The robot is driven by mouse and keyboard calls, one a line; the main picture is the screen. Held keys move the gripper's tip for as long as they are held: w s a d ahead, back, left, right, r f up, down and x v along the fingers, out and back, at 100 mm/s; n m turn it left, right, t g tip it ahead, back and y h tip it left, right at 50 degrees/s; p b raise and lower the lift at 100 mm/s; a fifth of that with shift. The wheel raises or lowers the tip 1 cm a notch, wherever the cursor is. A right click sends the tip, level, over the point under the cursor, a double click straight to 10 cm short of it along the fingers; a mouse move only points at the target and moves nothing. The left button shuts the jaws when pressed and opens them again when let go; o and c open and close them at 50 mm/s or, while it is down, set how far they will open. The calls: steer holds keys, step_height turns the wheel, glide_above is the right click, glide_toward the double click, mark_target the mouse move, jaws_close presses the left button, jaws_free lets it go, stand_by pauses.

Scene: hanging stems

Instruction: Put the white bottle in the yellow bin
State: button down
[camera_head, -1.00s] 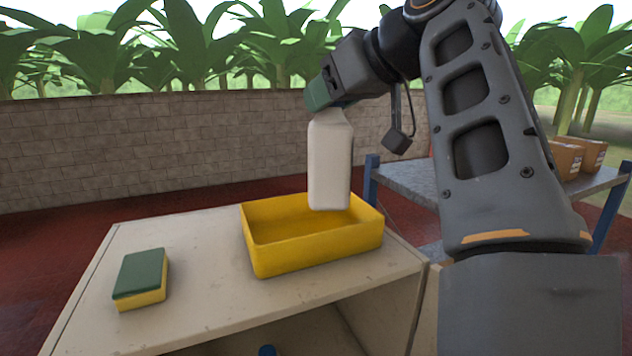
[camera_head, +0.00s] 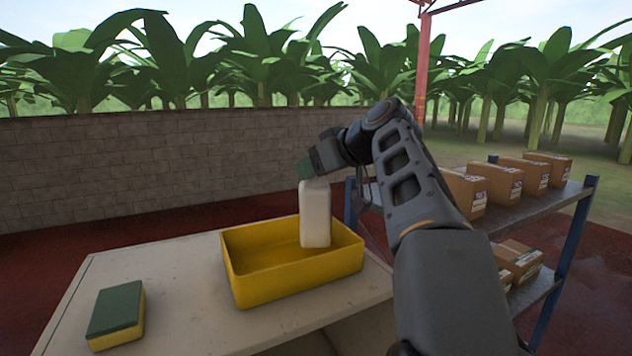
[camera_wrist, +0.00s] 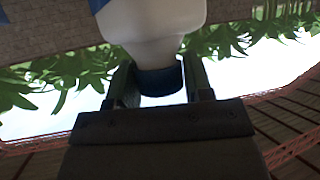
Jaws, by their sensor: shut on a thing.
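The white bottle (camera_head: 315,216) hangs upright from my gripper (camera_head: 307,172), which is shut on its top end. In the wrist view the bottle (camera_wrist: 155,22) shows with its dark blue cap (camera_wrist: 160,80) between the two fingers (camera_wrist: 160,88). The yellow bin (camera_head: 290,290) stands on the pale table. In the head view the bottle's lower end overlaps the bin's inside, near its back right part. I cannot tell whether the bottle touches the bin floor.
A green and yellow sponge (camera_head: 116,314) lies on the pale table (camera_head: 180,270), left of the bin. A metal shelf (camera_head: 530,212) with several cardboard boxes (camera_head: 505,180) stands to the right. A block wall (camera_head: 120,165) runs behind.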

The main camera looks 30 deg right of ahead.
mark_target(325, 178)
steer(key=shift+w+d+f, duration=0.15)
steer(key=shift+w+f, duration=0.05)
steer(key=shift+f, duration=0.7)
steer(key=shift+f+p, duration=0.35)
steer(key=shift+f, duration=0.45)
steer(key=shift+f, duration=0.2)
steer(key=c, duration=0.5)
jaws_free()
steer(key=shift+r, duration=0.1)
steer(key=shift+s+r, duration=0.15)
steer(key=b+v, duration=0.2)
steer(key=v, duration=0.9)
steer(key=shift+s+d+r+b, duration=0.15)
steer(key=shift+s+b, duration=0.15)
steer(key=shift+b, duration=0.1)
